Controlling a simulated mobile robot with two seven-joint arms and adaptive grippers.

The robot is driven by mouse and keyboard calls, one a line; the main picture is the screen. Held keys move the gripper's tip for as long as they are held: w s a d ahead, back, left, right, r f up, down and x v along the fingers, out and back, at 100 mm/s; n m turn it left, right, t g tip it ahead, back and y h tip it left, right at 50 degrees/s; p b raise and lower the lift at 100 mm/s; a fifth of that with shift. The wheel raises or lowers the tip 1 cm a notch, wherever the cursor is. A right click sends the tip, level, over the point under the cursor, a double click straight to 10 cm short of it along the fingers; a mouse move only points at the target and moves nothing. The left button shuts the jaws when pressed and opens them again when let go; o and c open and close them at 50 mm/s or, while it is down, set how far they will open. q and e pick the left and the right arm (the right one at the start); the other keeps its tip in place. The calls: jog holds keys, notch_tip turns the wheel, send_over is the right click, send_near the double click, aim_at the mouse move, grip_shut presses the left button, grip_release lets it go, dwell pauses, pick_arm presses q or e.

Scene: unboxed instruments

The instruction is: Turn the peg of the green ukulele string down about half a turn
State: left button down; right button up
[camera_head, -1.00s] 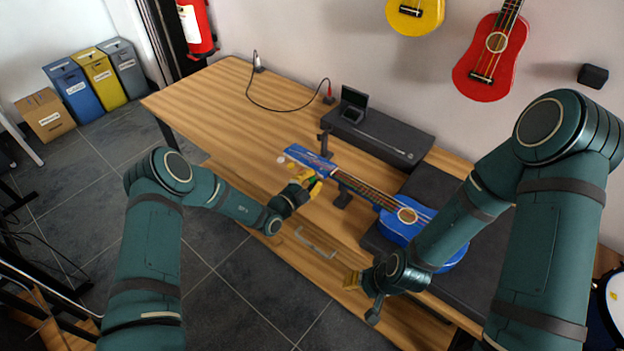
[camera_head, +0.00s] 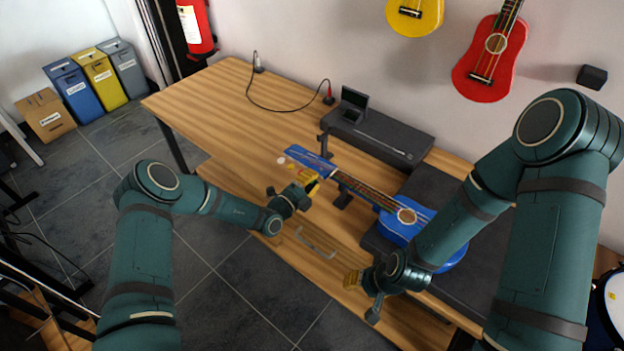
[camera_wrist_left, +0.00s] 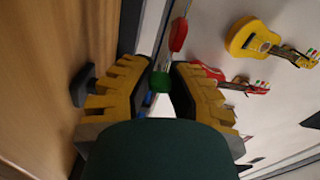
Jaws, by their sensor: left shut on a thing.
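The blue ukulele (camera_head: 397,231) lies on the table, its neck resting on a small dark stand (camera_head: 343,197) and its headstock (camera_head: 306,156) towards the left. My left gripper (camera_head: 314,183) is at the near side of the headstock. In the left wrist view the green peg (camera_wrist_left: 160,81) sits between the yellow fingertips of the left gripper (camera_wrist_left: 162,72), which is shut on it. A red peg (camera_wrist_left: 179,35) is just beyond it. My right gripper (camera_head: 355,285) is near the table's front edge, below the ukulele body; its jaw opening is unclear.
A dark case (camera_head: 385,138) with a small device (camera_head: 353,103) on it lies behind the neck. A black cable (camera_head: 285,107) runs over the table's back. Yellow (camera_head: 413,14) and red (camera_head: 483,80) ukuleles hang on the wall.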

pick_arm(q)
jog(key=shift+m, duration=0.3)
jog(key=shift+d, duration=0.1)
jog(key=c, duration=0.8)
grip_release()
jog(key=shift+c, duration=0.2)
jog(key=v, duration=1.2)
